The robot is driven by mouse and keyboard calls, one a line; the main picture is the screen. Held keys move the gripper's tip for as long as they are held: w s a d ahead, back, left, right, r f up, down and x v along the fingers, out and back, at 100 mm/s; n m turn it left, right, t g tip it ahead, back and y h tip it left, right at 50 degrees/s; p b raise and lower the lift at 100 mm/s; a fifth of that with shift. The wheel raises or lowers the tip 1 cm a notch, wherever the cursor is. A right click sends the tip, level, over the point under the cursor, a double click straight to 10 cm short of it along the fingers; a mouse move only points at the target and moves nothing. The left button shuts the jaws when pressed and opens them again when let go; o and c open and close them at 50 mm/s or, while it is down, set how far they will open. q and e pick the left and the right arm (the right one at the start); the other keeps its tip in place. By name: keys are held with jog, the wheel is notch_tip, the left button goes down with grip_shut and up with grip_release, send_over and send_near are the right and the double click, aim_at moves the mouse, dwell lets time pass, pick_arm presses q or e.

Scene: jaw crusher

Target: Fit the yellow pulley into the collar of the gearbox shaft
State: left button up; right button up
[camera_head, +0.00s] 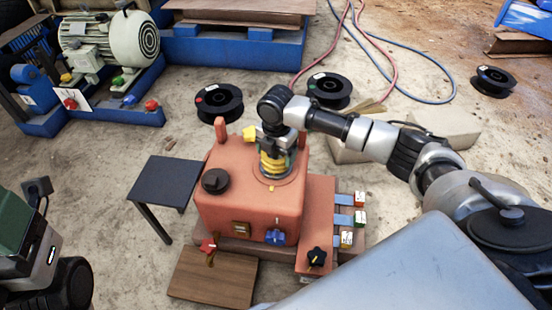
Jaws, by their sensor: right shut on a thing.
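The orange-red gearbox (247,208) stands in the middle of the view. The yellow pulley (273,164) is upright at the right of its top face, over the collar. My right gripper (275,146) comes down from above and is shut on the pulley. The gripper partly covers the pulley and the shaft, so I cannot tell how deep the pulley sits in the collar. My left gripper is not in view; only part of my left arm shows at the lower left.
A small dark table (166,182) stands left of the gearbox. A wooden board (213,277) lies in front. Black spools (219,102) and hoses (390,60) lie on the floor behind. A motor on a blue frame (125,45) is at the upper left. Blue levers (343,220) stick out at the gearbox's right.

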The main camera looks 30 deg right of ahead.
jog(key=shift+f, duration=0.45)
